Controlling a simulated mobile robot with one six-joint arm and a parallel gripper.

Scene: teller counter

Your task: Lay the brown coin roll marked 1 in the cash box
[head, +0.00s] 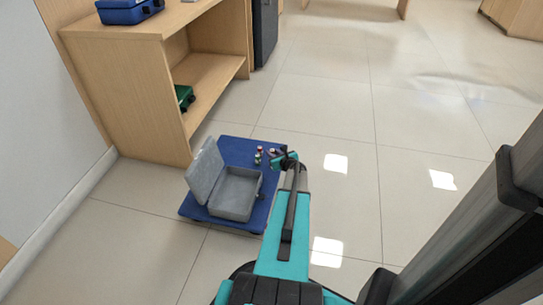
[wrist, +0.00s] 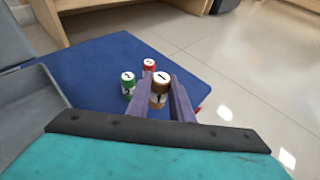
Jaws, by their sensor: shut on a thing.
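The brown coin roll marked 1 (wrist: 159,88) stands upright between the fingers of my gripper (wrist: 166,92) in the wrist view, and the jaws are shut on it. I cannot tell whether its base touches the blue surface below. In the head view my gripper (head: 289,158) is over the right part of the blue platform (head: 237,150). The grey cash box (head: 233,193) stands on that platform with its lid (head: 205,170) open to the left, and its inside looks empty. In the wrist view part of the box (wrist: 30,112) shows at the left edge.
A green roll (wrist: 128,84) and a red roll (wrist: 149,65) stand close behind and left of the brown roll. A wooden counter (head: 150,100) with shelves rises behind the platform, holding a blue box (head: 128,10) and a green box (head: 184,97). Floor to the right is clear.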

